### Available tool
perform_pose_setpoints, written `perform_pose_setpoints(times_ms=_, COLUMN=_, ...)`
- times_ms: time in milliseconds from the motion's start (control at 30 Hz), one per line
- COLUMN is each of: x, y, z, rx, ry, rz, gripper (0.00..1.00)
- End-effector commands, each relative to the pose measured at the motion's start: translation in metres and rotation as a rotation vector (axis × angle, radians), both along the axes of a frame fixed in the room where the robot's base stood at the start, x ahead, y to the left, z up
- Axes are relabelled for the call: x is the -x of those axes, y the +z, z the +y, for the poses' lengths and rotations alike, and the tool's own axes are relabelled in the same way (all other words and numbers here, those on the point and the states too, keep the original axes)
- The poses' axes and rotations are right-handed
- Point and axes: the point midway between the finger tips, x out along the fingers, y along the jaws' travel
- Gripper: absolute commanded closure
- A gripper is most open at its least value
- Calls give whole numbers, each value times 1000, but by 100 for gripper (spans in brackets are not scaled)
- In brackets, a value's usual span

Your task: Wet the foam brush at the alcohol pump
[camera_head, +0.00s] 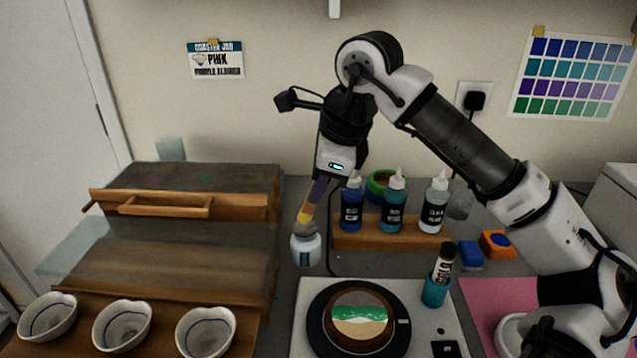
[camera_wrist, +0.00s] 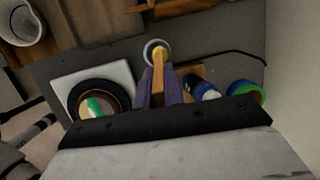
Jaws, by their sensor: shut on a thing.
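My gripper (camera_head: 316,192) has purple fingers pointing down and is shut on the foam brush (camera_head: 305,214). The brush has a wooden handle and a yellow tip, and it tilts down to the left. In the wrist view the brush (camera_wrist: 158,70) runs out from between my fingers (camera_wrist: 158,88). The brush tip is right at the pump's top. In the wrist view it overlaps the round pump top (camera_wrist: 150,46); I cannot tell whether they touch.
Several bottles (camera_head: 393,205) stand in a wooden holder (camera_head: 380,240) just right of the pump. A dark turntable (camera_head: 318,325) with a round coaster piece (camera_head: 361,318) is in front. White bowls (camera_head: 122,328) line the left front.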

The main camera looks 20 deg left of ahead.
Motion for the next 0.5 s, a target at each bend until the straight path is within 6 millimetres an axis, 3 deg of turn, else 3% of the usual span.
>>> perform_pose_setpoints(times_ms=500, x=0, y=-7, z=0, rx=0, ry=0, rz=0, gripper=100)
